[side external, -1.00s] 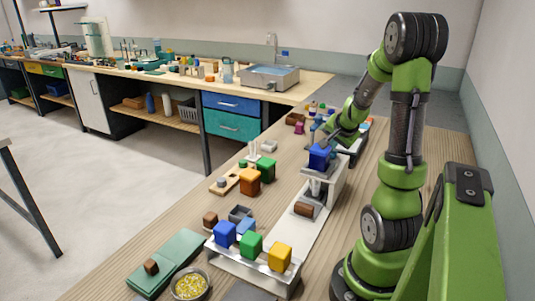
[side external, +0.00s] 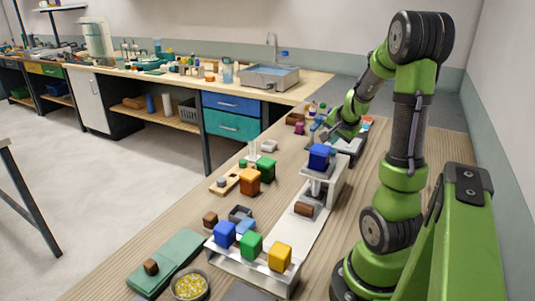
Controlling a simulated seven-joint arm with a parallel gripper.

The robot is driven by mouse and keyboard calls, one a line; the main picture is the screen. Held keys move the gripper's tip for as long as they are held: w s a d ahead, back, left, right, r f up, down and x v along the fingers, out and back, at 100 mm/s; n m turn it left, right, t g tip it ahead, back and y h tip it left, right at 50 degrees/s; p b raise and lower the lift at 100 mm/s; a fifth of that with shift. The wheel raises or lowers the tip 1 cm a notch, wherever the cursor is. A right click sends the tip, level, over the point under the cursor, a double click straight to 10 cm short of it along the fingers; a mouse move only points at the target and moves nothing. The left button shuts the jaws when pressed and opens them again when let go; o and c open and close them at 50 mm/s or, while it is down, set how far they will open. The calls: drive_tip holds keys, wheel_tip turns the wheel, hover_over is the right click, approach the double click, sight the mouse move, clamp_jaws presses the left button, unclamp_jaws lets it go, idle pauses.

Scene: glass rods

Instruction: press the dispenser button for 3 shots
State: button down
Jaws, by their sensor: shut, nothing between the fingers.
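The dispenser appears to be the white stand (side external: 329,185) on the wooden bench, with a blue block-shaped container (side external: 319,157) on top. The button is too small to make out. My gripper (side external: 324,138) is shut and empty, just above and behind the blue container. A small gap seems to separate them, though the fingertips are small and partly lost against the clutter behind. A brown block-like piece (side external: 304,209) sits low at the front of the stand, under the container.
Blue (side external: 224,233), green (side external: 250,244) and yellow (side external: 280,256) containers stand on a white rack in front. An orange (side external: 249,181) and a green block (side external: 267,169) stand left of the dispenser. A bowl of yellow bits (side external: 190,286) and a green case (side external: 165,267) lie front left.

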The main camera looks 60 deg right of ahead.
drive_tip(key=shift+w+r, duration=0.1)
drive_tip(key=shift+r, duration=2.4)
drive_tip(key=shift+r, duration=0.1)
idle(0.7)
wheel_tip(320, 180, up, 4)
drive_tip(key=shift+f, duration=0.2)
approach(333, 150)
drive_tip(key=shift+w+d+f, duration=0.55)
drive_tip(key=shift+w+d, duration=0.05)
drive_tip(key=shift+d, duration=0.2)
drive_tip(key=shift+w+d+f, duration=0.55)
drive_tip(key=shift+w+d, duration=0.1)
drive_tip(key=shift+d, duration=0.1)
drive_tip(key=shift+w+d+f, duration=0.6)
drive_tip(key=shift+d, duration=0.2)
drive_tip(key=shift+f, duration=0.15)
idle(0.3)
